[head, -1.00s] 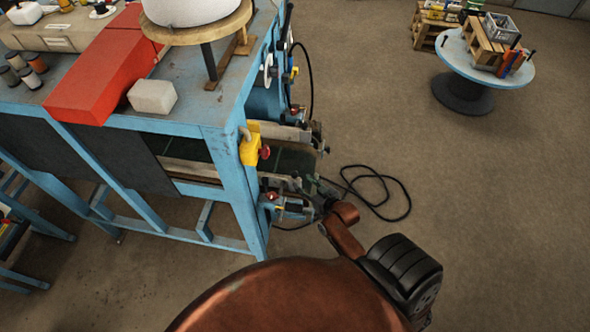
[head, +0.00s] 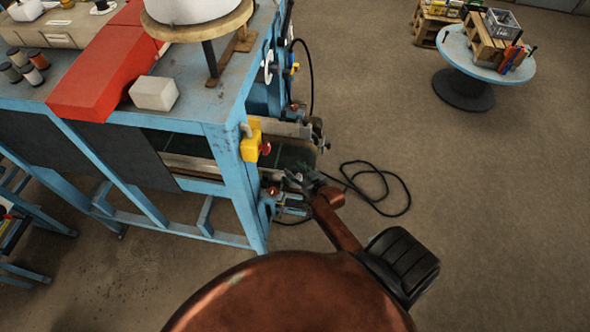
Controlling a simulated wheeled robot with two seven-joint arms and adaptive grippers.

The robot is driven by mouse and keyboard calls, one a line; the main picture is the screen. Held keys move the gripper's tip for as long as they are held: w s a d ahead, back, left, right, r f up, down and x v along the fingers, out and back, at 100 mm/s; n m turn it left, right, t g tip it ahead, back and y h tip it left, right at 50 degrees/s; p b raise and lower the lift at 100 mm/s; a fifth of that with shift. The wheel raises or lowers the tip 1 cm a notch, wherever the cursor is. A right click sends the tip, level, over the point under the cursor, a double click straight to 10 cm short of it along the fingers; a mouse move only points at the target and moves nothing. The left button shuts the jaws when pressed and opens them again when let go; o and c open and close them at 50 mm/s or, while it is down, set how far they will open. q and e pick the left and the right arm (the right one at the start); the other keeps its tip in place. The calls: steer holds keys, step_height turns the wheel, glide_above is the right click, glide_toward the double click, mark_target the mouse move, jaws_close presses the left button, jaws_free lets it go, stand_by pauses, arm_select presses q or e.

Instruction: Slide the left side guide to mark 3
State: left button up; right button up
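My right gripper (head: 296,180) is at the open right end of the blue machine, beside the dark green belt (head: 295,156). It is small and dark, and I cannot tell whether its fingers are apart or touch anything. A pale rail (head: 284,128) runs along the far side of the belt. Another pale strip (head: 192,164) runs along the near side, partly hidden by the blue frame. I cannot tell for certain which is the left side guide. No mark numbers can be read. My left gripper is out of view.
The blue machine table (head: 198,108) carries a red cover (head: 100,78) and a white block (head: 153,93). A yellow box with a red knob (head: 251,141) sits on its corner post. A black cable (head: 385,190) lies on the floor. Open floor lies to the right.

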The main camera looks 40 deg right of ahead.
jaws_close()
stand_by(0.3)
steer(key=shift+w+d+b, duration=0.4)
steer(key=shift+w+d, duration=0.65)
steer(key=shift+d, duration=0.2)
steer(key=shift+c, duration=0.7)
jaws_free()
steer(key=shift+s+a, duration=0.1)
steer(key=shift+o, duration=0.9)
